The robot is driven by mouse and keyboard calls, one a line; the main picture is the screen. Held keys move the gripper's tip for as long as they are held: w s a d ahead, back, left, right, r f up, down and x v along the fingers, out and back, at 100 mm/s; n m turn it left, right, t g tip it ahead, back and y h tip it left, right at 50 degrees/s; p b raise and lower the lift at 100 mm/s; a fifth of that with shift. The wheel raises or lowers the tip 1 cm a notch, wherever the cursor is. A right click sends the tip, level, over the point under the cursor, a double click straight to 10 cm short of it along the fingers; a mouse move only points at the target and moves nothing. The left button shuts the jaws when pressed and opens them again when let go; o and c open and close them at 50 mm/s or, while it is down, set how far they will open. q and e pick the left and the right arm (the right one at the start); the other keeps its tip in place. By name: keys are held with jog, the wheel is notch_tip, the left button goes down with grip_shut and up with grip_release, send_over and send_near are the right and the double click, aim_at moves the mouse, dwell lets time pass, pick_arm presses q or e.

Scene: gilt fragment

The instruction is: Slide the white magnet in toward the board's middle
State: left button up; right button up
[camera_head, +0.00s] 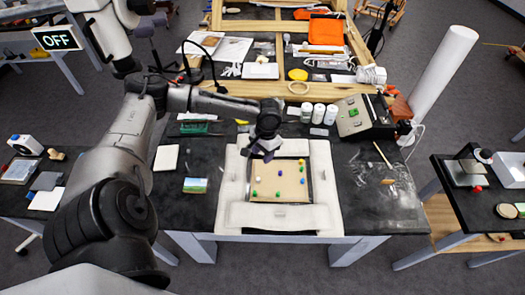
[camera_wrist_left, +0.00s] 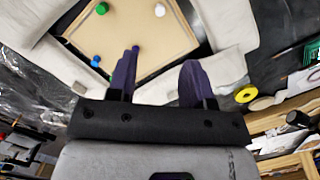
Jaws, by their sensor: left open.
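The tan board (camera_head: 290,197) lies inside a pale padded frame on the dark workbench and carries several small coloured magnets. The white magnet (camera_head: 257,178) is near the board's left edge in the head view. It also shows near the top of the left wrist view (camera_wrist_left: 160,10). My left gripper (camera_head: 262,155) is over the board's far left corner, with its purple fingers pointing down. In the left wrist view the fingers (camera_wrist_left: 161,62) are apart with nothing between them, and the white magnet is beyond their tips. My right gripper is in neither view.
A green magnet (camera_wrist_left: 102,8) and a blue magnet (camera_wrist_left: 96,62) sit on the board. The pale padded frame (camera_head: 285,216) surrounds it. White bottles (camera_head: 318,113) and a green-screened device (camera_head: 353,116) stand behind.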

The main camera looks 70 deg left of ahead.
aim_at(258, 179)
pick_arm(q)
jog(key=shift+f, duration=0.1)
dwell(0.3)
jog(key=f, duration=0.4)
jog(key=s+f, duration=0.1)
jog(key=f, duration=0.4)
jog(key=s+f+b, duration=0.1)
jog(key=f, duration=0.3)
jog(key=shift+d+f, duration=0.25)
jog(key=shift+d, duration=0.15)
jog(key=shift+c, duration=0.3)
grip_shut()
